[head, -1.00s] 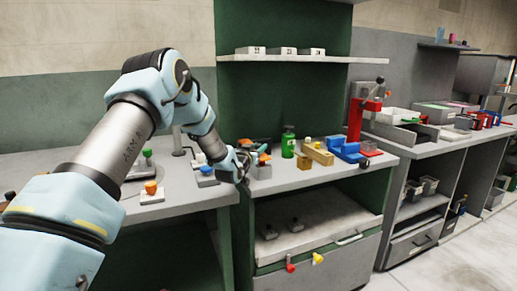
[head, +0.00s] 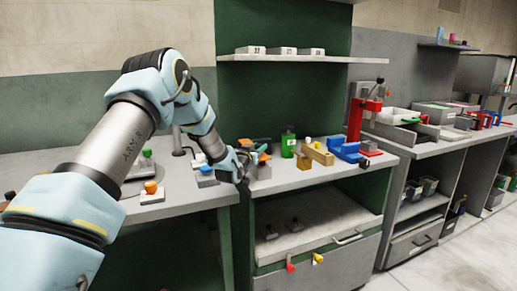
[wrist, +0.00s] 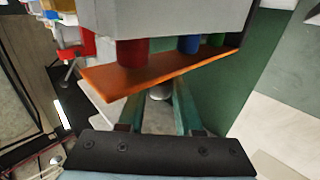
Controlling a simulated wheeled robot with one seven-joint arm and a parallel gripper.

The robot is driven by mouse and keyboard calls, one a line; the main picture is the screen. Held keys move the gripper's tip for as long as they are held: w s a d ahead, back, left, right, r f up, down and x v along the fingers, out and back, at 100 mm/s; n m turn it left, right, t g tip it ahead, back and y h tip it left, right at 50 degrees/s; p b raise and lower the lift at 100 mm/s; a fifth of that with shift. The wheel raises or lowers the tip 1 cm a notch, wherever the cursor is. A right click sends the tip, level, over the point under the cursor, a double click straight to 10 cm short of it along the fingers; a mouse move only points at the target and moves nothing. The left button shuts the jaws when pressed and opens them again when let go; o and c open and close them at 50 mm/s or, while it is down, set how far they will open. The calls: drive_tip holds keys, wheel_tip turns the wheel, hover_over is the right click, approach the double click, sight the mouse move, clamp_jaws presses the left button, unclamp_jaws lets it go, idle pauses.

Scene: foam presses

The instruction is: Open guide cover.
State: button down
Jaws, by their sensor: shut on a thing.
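An orange plate (wrist: 150,72), which I take to be the guide cover, lies tilted across the upper wrist view. Red, blue and green pegs under a grey block (wrist: 175,18) stand just beyond it. In the head view it shows as a small orange patch (head: 264,158) at the bench's left part. My gripper (wrist: 164,90) has its two teal fingers reaching under the plate, with a small grey round part between them. The fingertips and the exact grip are hidden by the plate. In the head view my gripper is small beside the orange patch.
A green bottle (head: 288,142), a wooden block (head: 319,153) and a blue fixture (head: 347,149) stand to the right on the bench. A red press (head: 362,120) stands behind. An orange-knobbed plate (head: 151,188) is left. The bench's front edge lies close to my gripper.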

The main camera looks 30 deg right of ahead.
idle(0.3)
drive_tip(key=s+d+b, duration=0.1)
drive_tip(key=d+b, duration=0.4)
drive_tip(key=d, duration=0.4)
drive_tip(key=c, duration=0.6)
unclamp_jaws()
drive_tip(key=b+v, duration=0.3)
drive_tip(key=v, duration=0.7)
drive_tip(key=shift+s+a, duration=0.25)
drive_tip(key=shift+s, duration=0.1)
